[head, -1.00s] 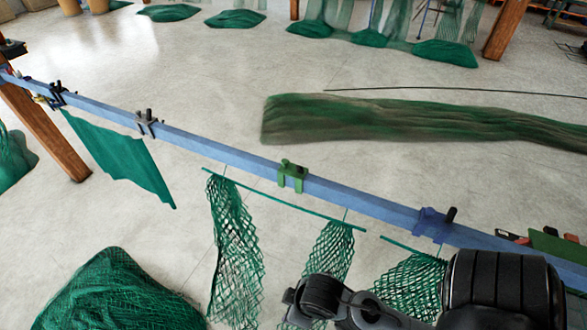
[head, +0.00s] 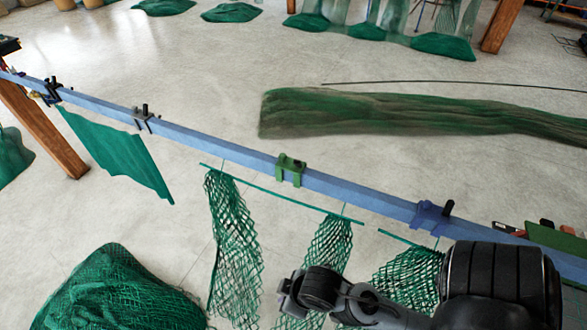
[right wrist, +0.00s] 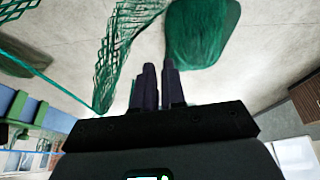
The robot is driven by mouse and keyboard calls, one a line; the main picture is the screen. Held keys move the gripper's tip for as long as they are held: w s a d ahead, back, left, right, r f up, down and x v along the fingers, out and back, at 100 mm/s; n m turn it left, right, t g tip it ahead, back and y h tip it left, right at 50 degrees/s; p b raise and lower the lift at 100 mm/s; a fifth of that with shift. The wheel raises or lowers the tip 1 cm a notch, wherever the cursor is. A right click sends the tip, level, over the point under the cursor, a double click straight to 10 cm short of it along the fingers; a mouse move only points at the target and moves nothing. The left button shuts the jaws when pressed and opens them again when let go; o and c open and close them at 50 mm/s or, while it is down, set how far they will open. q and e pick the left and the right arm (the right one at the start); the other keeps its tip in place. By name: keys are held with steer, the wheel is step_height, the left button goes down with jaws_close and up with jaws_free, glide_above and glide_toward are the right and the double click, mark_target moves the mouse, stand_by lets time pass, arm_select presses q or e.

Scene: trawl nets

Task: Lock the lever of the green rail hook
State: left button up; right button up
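The green rail hook (head: 290,169) sits over the blue rail (head: 240,153) near the middle of the head view, with two prongs hanging on the near side. My right arm (head: 335,290) comes in from the lower right, below and apart from the hook. In the right wrist view my right gripper's dark fingers (right wrist: 159,85) are close together, with a thin gap and nothing seen between them. My left gripper is out of view.
Green net panels (head: 232,240) hang from a thin bar near the rail. A net heap (head: 110,290) lies lower left. A long net bundle (head: 400,112) lies on open floor behind.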

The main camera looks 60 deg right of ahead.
steer(key=w+t, duration=0.1)
steer(key=w+d+t, duration=0.1)
steer(key=w, duration=0.1)
steer(key=w+m+t, duration=0.1)
steer(key=w, duration=0.1)
steer(key=shift+w+d+r, duration=0.15)
steer(key=shift+d+r, duration=0.15)
jaws_close()
steer(key=w+d+f+m+t+h+b, duration=0.1)
steer(key=w+d+f+m+h+b, duration=0.15)
steer(key=d+m+h+b, duration=0.55)
steer(key=w+d+f+m+t+h+b, duration=0.2)
steer(key=w+d+m+h+b, duration=0.1)
steer(key=d+h, duration=1.05)
steer(key=w+a+f+m+g+h+b, duration=0.1)
steer(key=w+m+g+h+b, duration=0.1)
steer(key=w+m+g+b, duration=0.4)
steer(key=m+g+b, duration=0.1)
steer(key=g+b, duration=0.1)
steer(key=b, duration=0.3)
steer(key=shift+w+g, duration=0.25)
steer(key=shift+g, duration=0.05)
